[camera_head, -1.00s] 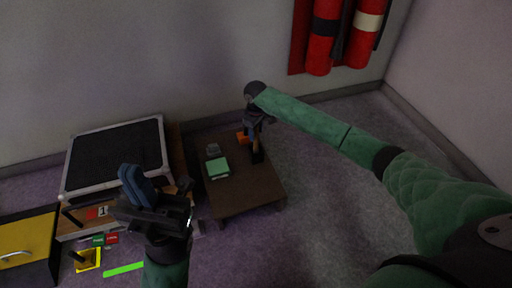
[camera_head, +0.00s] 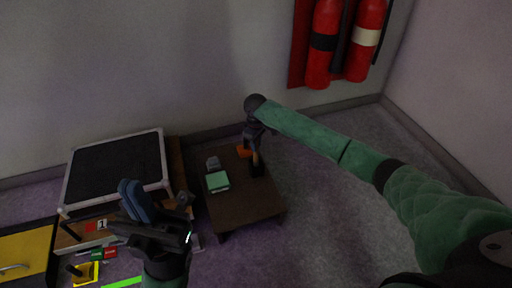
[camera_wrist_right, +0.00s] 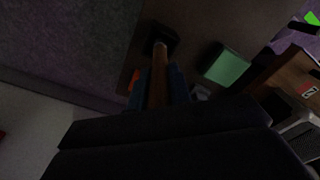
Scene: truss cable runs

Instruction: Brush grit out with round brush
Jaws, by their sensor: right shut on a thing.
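My right gripper (camera_head: 254,142) is over the small dark brown table and points down. It is shut on a wooden handle, probably the round brush (camera_head: 256,160). In the right wrist view the brush handle (camera_wrist_right: 158,82) runs away between my blue fingers. Its far end meets a dark block (camera_wrist_right: 161,38) at the tabletop; I cannot tell whether this is bristles or a holder. My left gripper (camera_head: 134,199) is low at the left with its blue fingers close together, empty. No grit can be made out.
The brown table (camera_head: 243,207) also bears a green block (camera_head: 217,181), a grey item (camera_head: 212,163) and an orange item (camera_head: 243,151). A black-topped case (camera_head: 117,167) stands left of it, with a yellow panel (camera_head: 25,252) further left. Red extinguishers (camera_head: 322,45) hang on the wall.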

